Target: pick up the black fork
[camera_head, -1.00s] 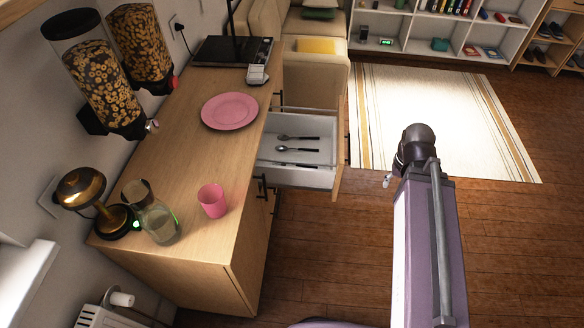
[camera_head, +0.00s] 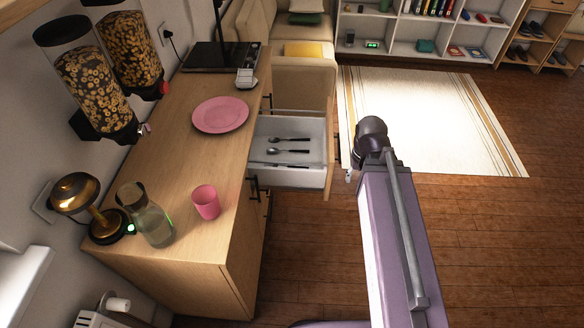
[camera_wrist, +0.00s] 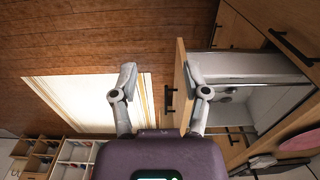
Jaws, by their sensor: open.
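An open white drawer (camera_head: 262,178) juts out from the counter. Several dark-handled pieces of cutlery lie in it, two in the middle (camera_head: 288,150) and a thin one nearer the front side (camera_head: 275,164). They are too small for me to tell which is the black fork. In the wrist view the drawer (camera_wrist: 262,103) is at the right, with cutlery partly visible inside.
The counter (camera_head: 185,165) carries a pink plate (camera_head: 220,115), a pink cup (camera_head: 206,203), a glass jug (camera_head: 150,222) and a brass lamp (camera_head: 80,195). A rug (camera_head: 430,120) lies behind my arm. The wooden floor (camera_head: 480,240) at the right is clear.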

